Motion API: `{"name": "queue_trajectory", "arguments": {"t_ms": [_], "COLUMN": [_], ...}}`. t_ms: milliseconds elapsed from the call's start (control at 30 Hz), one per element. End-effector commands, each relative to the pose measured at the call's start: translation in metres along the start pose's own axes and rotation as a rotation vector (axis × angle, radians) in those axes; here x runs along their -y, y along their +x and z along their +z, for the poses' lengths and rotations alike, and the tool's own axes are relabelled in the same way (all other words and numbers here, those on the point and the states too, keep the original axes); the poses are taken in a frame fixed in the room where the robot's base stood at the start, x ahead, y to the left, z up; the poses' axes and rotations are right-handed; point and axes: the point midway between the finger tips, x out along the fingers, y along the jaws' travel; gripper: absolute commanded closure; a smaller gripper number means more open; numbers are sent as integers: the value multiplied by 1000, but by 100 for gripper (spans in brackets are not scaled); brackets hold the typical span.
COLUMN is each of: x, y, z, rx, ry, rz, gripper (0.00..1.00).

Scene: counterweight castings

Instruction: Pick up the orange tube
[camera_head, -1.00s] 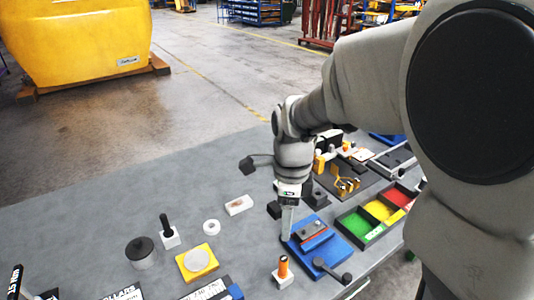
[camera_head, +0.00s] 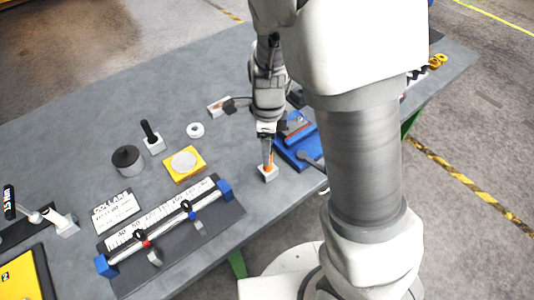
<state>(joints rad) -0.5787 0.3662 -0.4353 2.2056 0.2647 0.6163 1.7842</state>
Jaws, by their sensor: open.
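The orange tube (camera_head: 269,161) stands upright in a small white block (camera_head: 268,174) near the table's front edge, in the head view. My gripper (camera_head: 267,155) points down right at the tube, its fingers overlapping the tube's upper part in the picture. The gripper is open. The fingers hide part of the tube, and I cannot tell whether they touch it or how far they reach around it.
A blue fixture (camera_head: 298,150) with a dark-knobbed lever stands just right of the tube. A yellow block with a pale disc (camera_head: 184,164), a dark-topped cylinder (camera_head: 127,159) and a white ring (camera_head: 195,130) stand left. A rail fixture (camera_head: 170,236) lies front left.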

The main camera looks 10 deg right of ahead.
Motion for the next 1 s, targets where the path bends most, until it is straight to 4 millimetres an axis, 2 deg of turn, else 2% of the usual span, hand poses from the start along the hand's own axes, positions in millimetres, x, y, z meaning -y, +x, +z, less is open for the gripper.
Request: {"name": "queue_trajectory", "arguments": {"t_ms": [33,233,567,900,1000], "x": [0,2,3,3,3], "y": [9,37,43,42,42], "z": [-1,0,1,1,1], "rx": [-4,-3,-1,-1,-1], "ry": [2,2,0,0,0], "rz": [5,4,1,1,1], "gripper": [36,36,36,97,100]}}
